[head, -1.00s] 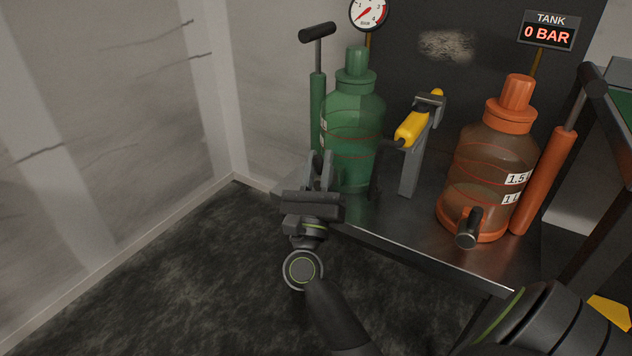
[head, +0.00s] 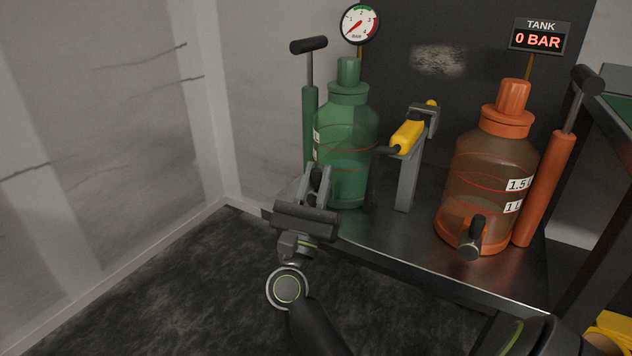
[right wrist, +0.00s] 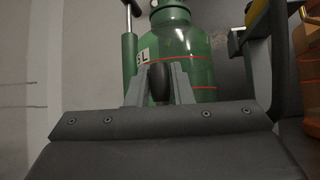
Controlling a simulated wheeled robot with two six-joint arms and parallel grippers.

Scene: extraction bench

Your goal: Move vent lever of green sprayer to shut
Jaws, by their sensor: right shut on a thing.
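The green sprayer (head: 345,135) stands upright at the left end of the metal bench and also shows in the right wrist view (right wrist: 181,45). My right gripper (head: 316,184) is at the sprayer's lower left front. Its fingers are shut on a dark, rounded lever (right wrist: 160,83), which stands roughly upright between them in the right wrist view. The lever's joint with the sprayer is hidden behind my gripper, so I cannot tell its exact setting. My left gripper is not in view.
An orange sprayer (head: 490,165) with a dark lever (head: 473,238) stands to the right on the bench (head: 400,245). A grey post with a yellow-handled wand (head: 408,136) stands between the sprayers. A wall is at the left. The gauge (head: 360,23) reads low; the tank display (head: 539,37) reads 0 BAR.

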